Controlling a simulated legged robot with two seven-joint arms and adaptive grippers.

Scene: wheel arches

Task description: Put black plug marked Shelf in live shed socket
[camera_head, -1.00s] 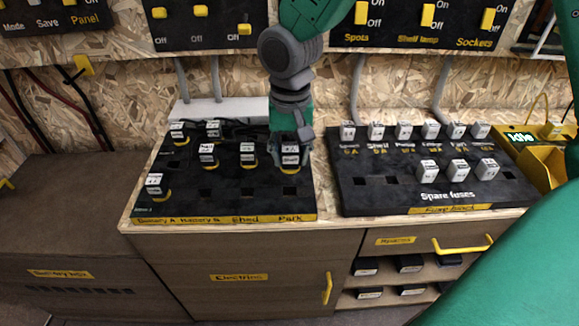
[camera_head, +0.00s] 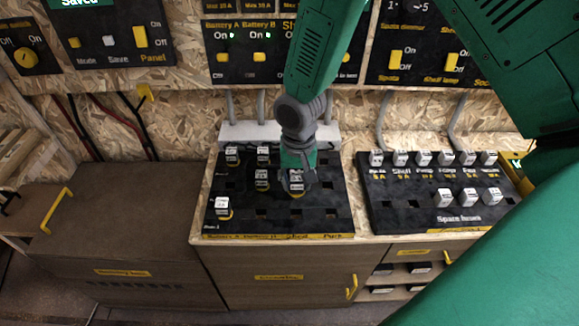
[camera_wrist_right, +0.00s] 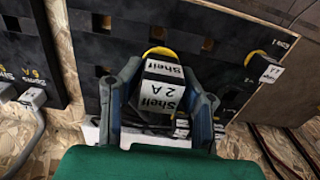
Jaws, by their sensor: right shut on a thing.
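The black plug marked Shelf (camera_wrist_right: 158,85), with white "Shelf 2 A" labels, is between the fingers of my right gripper (camera_wrist_right: 165,98). The gripper is shut on it. In the head view my right gripper (camera_head: 297,184) is at the middle row of the black socket board (camera_head: 328,217), in line with the Shed label. A yellow ring shows at the plug's base. The plug and fingers hide the socket beneath, so I cannot tell how deep the plug sits. My left gripper is not in view.
Several other labelled plugs stand on the board, one at front left (camera_head: 222,206). Empty square holes show in the front row. A spare fuses board (camera_head: 400,210) stands to the right. Switch panels (camera_head: 240,68) hang on the wall behind. The left cabinet top (camera_head: 110,220) is clear.

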